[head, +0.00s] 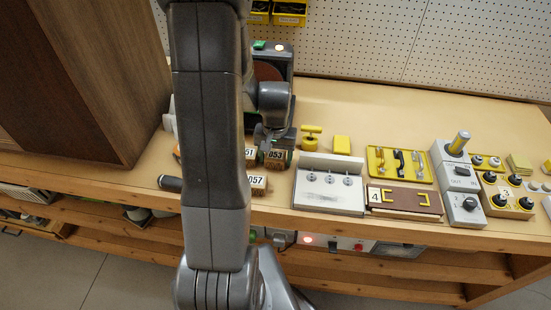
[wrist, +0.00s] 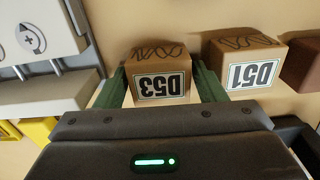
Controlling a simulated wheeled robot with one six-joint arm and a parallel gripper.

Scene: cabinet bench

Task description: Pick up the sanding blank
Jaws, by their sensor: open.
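Small wooden blocks with printed labels stand on the bench; which one is the sanding blank is not marked. The D53 block (wrist: 159,80) sits between the two green fingers of my gripper (wrist: 160,74) in the wrist view, and the gripper is open. In the head view the D53 block (head: 275,160) is just below my gripper (head: 273,138). The D51 block (wrist: 240,62) stands beside it, outside the fingers; in the head view the D51 block (head: 250,153) is partly hidden by my arm. The D57 block (head: 258,184) is nearer the bench's front edge, also partly hidden.
A disc sander (head: 268,72) stands behind the blocks. A grey-white fixture with knobs (head: 328,190) is close on the right, with a yellow tool tray (head: 399,165) and switch boxes (head: 460,180) beyond. A brown cabinet (head: 85,80) rises at left. A darker brown block (wrist: 303,65) is beside D51.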

